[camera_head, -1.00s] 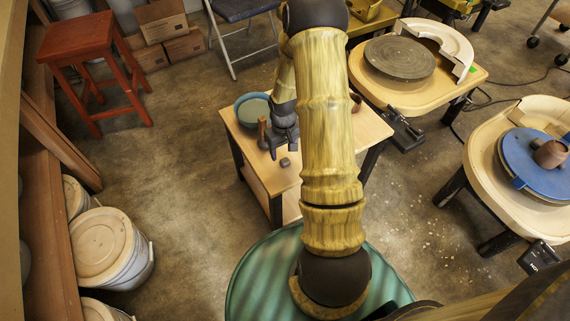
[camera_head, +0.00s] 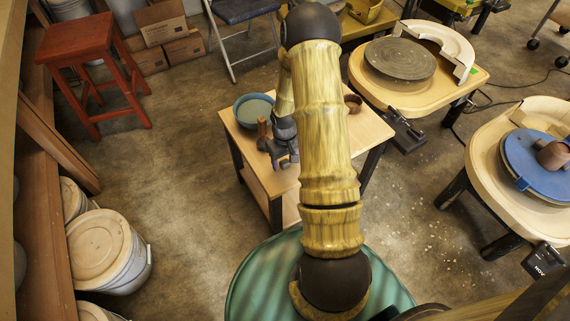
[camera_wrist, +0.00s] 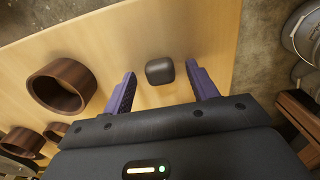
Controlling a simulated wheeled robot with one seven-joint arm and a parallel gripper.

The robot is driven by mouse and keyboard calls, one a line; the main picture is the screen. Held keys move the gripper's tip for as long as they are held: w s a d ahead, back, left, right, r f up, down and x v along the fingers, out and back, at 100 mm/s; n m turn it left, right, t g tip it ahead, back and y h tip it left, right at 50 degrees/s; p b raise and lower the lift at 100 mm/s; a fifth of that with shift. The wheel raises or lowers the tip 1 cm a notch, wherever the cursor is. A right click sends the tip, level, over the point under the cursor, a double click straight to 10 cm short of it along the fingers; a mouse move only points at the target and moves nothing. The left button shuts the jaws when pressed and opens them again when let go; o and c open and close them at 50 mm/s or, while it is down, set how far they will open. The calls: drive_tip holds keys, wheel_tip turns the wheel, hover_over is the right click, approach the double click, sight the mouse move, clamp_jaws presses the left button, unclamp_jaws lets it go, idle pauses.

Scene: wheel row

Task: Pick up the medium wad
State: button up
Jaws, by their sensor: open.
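A small dark grey wad (camera_wrist: 160,71) with rounded edges lies on the wooden table top in the wrist view. It is the only wad I can make out, so I cannot compare its size with others. My gripper (camera_wrist: 162,74) is open, with one purple finger on each side of the wad and a gap on both sides. In the head view my gripper (camera_head: 286,160) is low over the table's near left part and hides most or all of the wad.
The small wooden table (camera_head: 316,175) also bears a blue bowl (camera_head: 254,108) and brown cups. A large brown cup (camera_wrist: 61,86) stands left of my gripper in the wrist view, with smaller ones below it. Pottery wheels stand right; lidded buckets (camera_head: 102,252) stand left.

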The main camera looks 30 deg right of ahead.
sight(285, 161)
drive_tip(key=shift+c, duration=0.2)
drive_tip(key=c, duration=1.1)
wheel_tip(285, 161, up, 10)
drive_tip(key=p, duration=0.2)
drive_tip(key=shift+p, duration=0.4)
